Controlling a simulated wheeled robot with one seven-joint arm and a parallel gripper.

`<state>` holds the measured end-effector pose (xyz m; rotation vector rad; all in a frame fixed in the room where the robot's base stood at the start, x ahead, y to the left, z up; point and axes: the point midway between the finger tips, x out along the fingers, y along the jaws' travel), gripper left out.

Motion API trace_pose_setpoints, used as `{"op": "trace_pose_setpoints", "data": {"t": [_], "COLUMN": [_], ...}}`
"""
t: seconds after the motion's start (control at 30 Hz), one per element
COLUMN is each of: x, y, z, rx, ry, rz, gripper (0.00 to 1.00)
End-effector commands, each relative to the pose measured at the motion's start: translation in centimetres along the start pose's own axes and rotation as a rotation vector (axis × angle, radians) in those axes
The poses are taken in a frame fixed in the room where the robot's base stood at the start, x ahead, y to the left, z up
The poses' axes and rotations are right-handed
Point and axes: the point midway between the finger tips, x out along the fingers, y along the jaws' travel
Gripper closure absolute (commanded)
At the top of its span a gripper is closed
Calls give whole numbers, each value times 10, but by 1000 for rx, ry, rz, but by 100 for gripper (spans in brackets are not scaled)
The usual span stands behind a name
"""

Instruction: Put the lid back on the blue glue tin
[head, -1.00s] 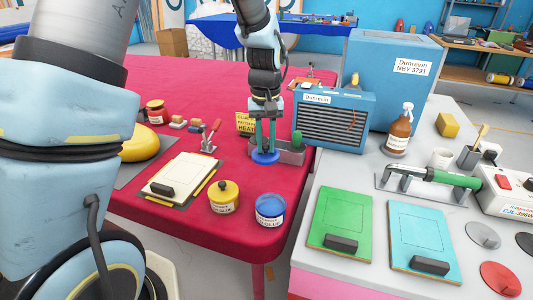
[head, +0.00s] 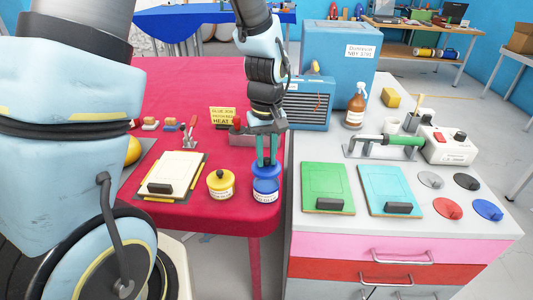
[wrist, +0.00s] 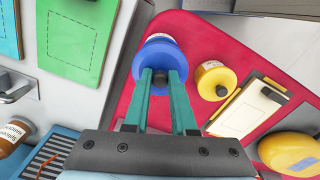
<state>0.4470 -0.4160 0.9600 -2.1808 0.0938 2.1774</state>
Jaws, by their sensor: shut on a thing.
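The blue glue tin (head: 266,190) with a white label stands at the front right corner of the red table. My gripper (head: 266,162) points down over it, its green fingers shut on the knob of the blue lid (head: 265,171). The lid is level, right above the tin in the head view; I cannot tell whether it touches the rim. In the wrist view the blue lid (wrist: 160,56) covers most of the tin, with a pale part of the tin (wrist: 155,37) showing beyond its edge.
A yellow lidded tin (head: 220,186) stands close left of the blue one, with a clipboard (head: 174,176) farther left. The grey worktop (head: 420,222) on the right holds green and cyan boards and several coloured discs, including a blue one (head: 487,209). A blue heater stands behind.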

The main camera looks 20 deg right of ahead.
Motion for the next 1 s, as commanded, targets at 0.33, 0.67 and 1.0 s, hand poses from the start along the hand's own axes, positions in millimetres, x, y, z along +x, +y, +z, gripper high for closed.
{"op": "trace_pose_setpoints", "data": {"t": [0.33, 0.67, 1.0], "x": [36, 50, 49], "y": [0, 0, 0], "z": [0, 0, 0], "rx": [0, 1, 1], "ry": [-1, 0, 0], "rz": [-1, 0, 0], "gripper": [100, 100, 100]}}
